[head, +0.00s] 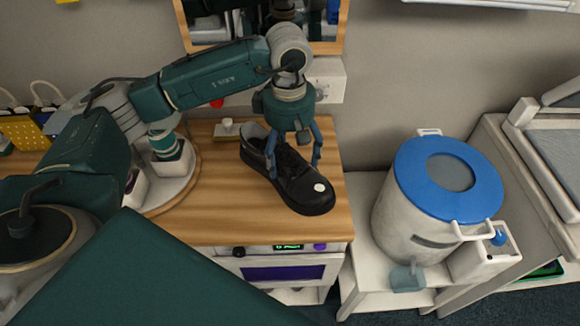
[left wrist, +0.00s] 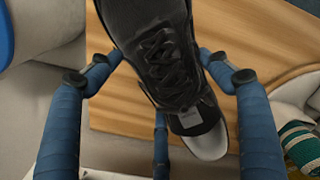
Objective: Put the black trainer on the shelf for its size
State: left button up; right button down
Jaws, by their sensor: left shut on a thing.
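The black trainer (head: 303,186) is on or just above a wooden counter top; I cannot tell whether it touches the wood. A round white spot shows on its toe. My left gripper (head: 295,165) comes down from above and its blue fingers straddle the shoe's middle, shut on it. In the left wrist view the trainer (left wrist: 165,60) lies between the blue fingers (left wrist: 160,75), with its laces, a small grey label on the tongue and the pale inside of its opening showing. No size can be read. No size shelf is identifiable. My right gripper is not seen.
The wooden counter (head: 210,215) has an oven-like front below. A round tray (head: 180,190) with a green-and-white container stands to the left. A white drum with a blue lid (head: 410,175) stands on a low white table at right. A mirror-like frame (head: 325,47) is behind the arm.

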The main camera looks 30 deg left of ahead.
pick_arm(q)
jog(key=shift+f+p, duration=0.6)
jog(key=shift+f, duration=2.35)
jog(key=shift+f, duration=0.1)
jog(key=o, duration=1.6)
jog(key=shift+c, duration=0.2)
